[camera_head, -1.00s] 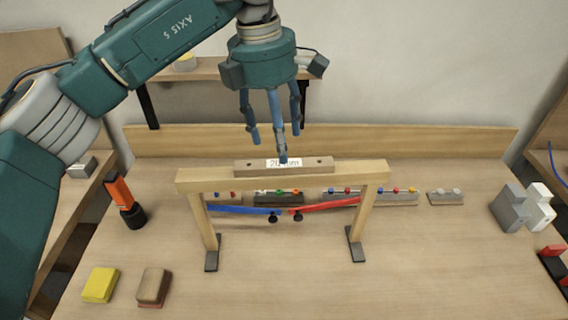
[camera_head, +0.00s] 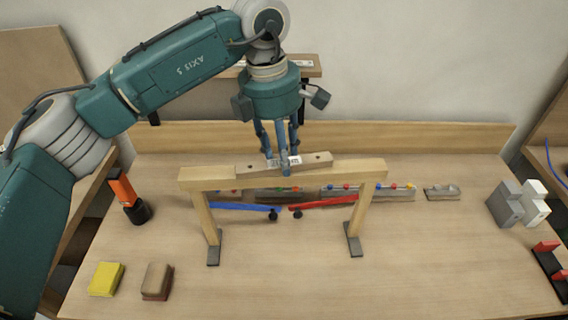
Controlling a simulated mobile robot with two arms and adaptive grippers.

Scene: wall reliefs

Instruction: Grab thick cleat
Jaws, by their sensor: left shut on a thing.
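The thick cleat (camera_head: 317,160) is a light wooden bar with a hole near each end and a white label at its middle. It lies along the top beam (camera_head: 205,178) of a wooden stand. My left gripper (camera_head: 281,165) comes down from above and is shut on the cleat at its middle. The fingers cover part of the label. The cleat sits slightly askew to the beam, and I cannot tell whether it still touches the beam. My right gripper is not in view.
An orange-and-black tool (camera_head: 128,198), a yellow block (camera_head: 105,279), a brown block (camera_head: 157,281) and grey blocks (camera_head: 506,204) stand around. The front middle of the table is clear.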

